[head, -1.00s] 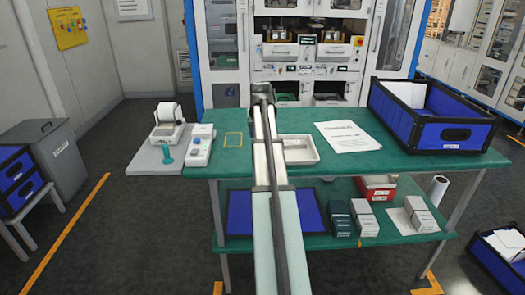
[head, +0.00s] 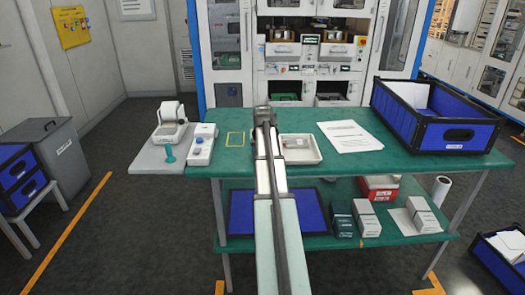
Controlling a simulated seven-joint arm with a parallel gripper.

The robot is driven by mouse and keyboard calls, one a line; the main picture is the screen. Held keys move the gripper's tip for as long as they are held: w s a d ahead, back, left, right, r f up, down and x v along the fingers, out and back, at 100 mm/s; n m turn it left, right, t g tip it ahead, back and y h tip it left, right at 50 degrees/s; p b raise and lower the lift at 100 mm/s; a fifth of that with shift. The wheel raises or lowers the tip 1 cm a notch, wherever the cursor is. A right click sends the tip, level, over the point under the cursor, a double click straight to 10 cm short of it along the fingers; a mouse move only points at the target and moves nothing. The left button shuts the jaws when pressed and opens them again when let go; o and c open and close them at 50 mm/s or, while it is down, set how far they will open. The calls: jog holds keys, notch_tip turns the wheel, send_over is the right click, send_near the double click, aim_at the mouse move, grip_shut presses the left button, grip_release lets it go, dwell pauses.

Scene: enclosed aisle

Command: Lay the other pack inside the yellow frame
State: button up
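The yellow frame (head: 226,140) is a thin outline on the green table top, left of my arm, and it looks empty. A white tray (head: 313,158) lies just right of my arm, partly hidden by it. A small grey item (head: 297,143) is in the tray; I cannot tell whether it is a pack. Dark green and white boxes (head: 367,220) stand on the lower shelf. My gripper (head: 263,106) is at the far end of my arm, over the table between the frame and the tray. Its fingers are too small and hidden to read.
White papers (head: 349,136) and a blue crate (head: 455,134) are on the table's right. A small white device (head: 201,146) and a scale-like device (head: 171,127) stand at the left. Below are a blue mat (head: 240,212) and a red bin (head: 380,186). A cabinet stands behind.

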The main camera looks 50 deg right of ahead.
jog(key=shift+f, duration=0.15)
jog(key=o, duration=1.1)
jog(key=v, duration=1.1)
jog(key=shift+r, duration=0.4)
jog(key=shift+o, duration=0.4)
jog(key=shift+s+a+r, duration=0.1)
jog(key=shift+r, duration=0.1)
